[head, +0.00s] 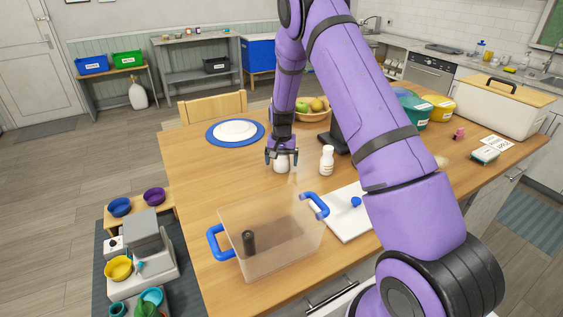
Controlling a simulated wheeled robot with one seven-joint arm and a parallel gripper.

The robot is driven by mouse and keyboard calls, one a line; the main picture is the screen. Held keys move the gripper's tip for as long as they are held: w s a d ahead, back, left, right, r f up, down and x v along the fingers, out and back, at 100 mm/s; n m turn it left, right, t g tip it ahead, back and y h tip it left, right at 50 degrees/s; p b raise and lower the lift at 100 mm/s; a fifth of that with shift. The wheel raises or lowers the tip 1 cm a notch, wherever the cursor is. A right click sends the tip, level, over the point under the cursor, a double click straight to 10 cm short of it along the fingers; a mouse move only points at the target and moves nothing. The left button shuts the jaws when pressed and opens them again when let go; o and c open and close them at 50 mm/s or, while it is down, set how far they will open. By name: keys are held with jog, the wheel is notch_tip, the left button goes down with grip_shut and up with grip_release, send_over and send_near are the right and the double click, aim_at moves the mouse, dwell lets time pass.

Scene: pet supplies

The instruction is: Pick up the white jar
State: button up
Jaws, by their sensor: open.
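A small white jar (281,166) stands on the wooden table (195,172), directly below my gripper (281,155). My gripper points down and is open, with one finger at each side of the jar's upper part. I cannot tell whether the fingers touch it. The jar's top is partly hidden by the gripper. A white bottle (327,160) with a label stands upright a little to the right, apart from the gripper.
A clear bin (275,245) with blue handles stands in front, holding a dark cylinder (249,242). A white board (345,222) lies right of it. A white plate (235,130) on a blue mat and a fruit bowl (312,115) are behind. The table's left side is clear.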

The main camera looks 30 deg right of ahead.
jog(key=c, duration=1)
